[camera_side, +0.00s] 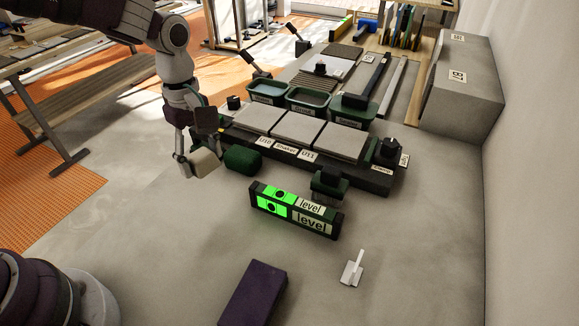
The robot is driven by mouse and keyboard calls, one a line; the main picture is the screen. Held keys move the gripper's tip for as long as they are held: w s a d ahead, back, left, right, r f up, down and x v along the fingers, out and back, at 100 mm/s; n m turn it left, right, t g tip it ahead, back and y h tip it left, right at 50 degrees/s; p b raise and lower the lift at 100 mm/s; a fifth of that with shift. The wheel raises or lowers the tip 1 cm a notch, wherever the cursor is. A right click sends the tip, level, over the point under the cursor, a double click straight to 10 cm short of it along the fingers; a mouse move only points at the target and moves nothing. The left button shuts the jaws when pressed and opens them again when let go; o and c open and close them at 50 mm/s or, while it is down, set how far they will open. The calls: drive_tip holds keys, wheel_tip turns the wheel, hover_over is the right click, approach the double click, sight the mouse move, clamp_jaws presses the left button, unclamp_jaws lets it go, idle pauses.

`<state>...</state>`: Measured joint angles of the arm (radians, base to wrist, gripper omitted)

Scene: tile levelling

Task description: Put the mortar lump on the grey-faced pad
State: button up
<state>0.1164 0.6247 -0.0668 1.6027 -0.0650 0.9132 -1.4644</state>
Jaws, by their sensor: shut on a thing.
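Three square slabs with light grey faces, left (256,118), middle (298,128) and right (333,140), lie in a row on a dark base, right of my gripper. I cannot tell which one is the grey-faced pad.
Green bins (307,99) stand behind the slabs. In front are a dark green-handled block (328,185), a level (296,211) with bright green panels, a purple block (253,293) and a small white trowel (352,270). A grey concrete block (462,90) stands right. The front right floor is clear.

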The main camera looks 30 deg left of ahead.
drive_tip(key=s+d+r+m, duration=0.2)
drive_tip(key=s+d+m, duration=0.1)
drive_tip(key=d+m, duration=0.35)
drive_tip(key=m, duration=0.8)
hover_over(254, 296)
drive_tip(key=shift+m, duration=0.45)
wheel_tip(254, 296, down, 7)
drive_tip(key=shift+f, duration=0.1)
drive_tip(key=o, duration=1.2)
